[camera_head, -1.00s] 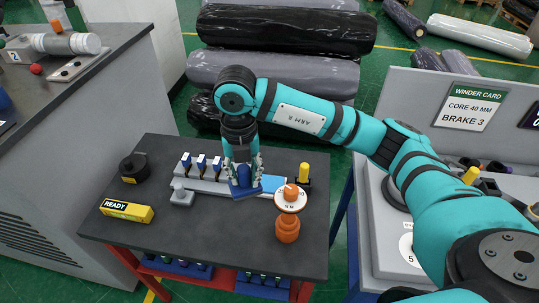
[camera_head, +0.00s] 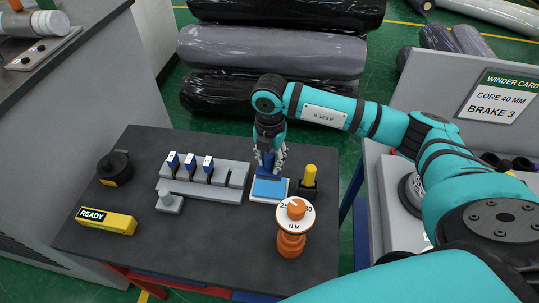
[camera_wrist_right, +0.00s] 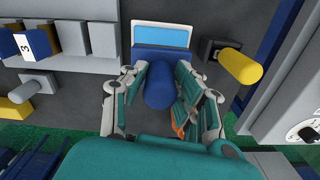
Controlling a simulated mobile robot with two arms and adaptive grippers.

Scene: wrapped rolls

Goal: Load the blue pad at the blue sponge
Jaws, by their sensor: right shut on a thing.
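My right gripper (camera_head: 268,160) is shut on the upright handle of the blue pad (camera_head: 267,172). In the right wrist view my right gripper (camera_wrist_right: 160,90) has its fingers on both sides of the round blue handle, and the flat blue pad (camera_wrist_right: 163,58) shows beyond it. The light blue sponge (camera_head: 268,188) lies in a pale tray on the dark table. In the head view the pad overlaps the far edge of the sponge tray; I cannot tell whether they touch. The sponge (camera_wrist_right: 161,33) is partly covered by the pad in the wrist view. My left gripper is not in view.
A grey rack (camera_head: 225,172) with several blue-topped pieces stands left of the sponge. A yellow knob (camera_head: 309,173) on a black base is close on the right. An orange dial post (camera_head: 292,244) stands in front. A yellow READY block (camera_head: 106,221) lies at left.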

